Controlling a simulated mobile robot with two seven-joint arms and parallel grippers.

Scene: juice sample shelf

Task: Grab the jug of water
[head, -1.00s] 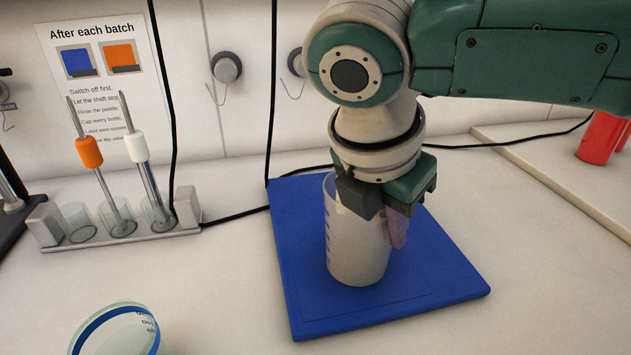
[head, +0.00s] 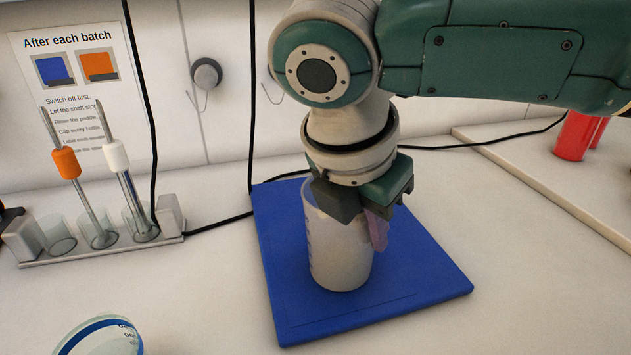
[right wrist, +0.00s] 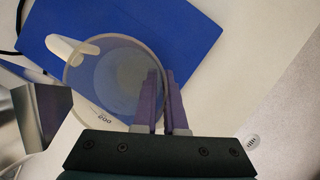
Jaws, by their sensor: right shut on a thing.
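The jug (head: 338,255) is a whitish, translucent vessel with faint marks on its side. It stands upright over the blue mat, and I cannot tell whether its base touches it. In the right wrist view I look down into the jug (right wrist: 105,75); its pale handle (right wrist: 68,48) is on the left, away from my fingers. My right gripper (right wrist: 163,102) is shut on the jug's wall, with one purple finger inside the rim and one outside. In the head view the right gripper (head: 372,215) hides part of the rim. My left gripper is not in view.
The blue mat (head: 420,280) lies under the jug. A rack (head: 105,250) with glass tubes and orange and white handled tools stands left. A round blue-rimmed dish (head: 100,338) is at front left. Red containers (head: 574,135) stand at the far right. Black cables hang behind.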

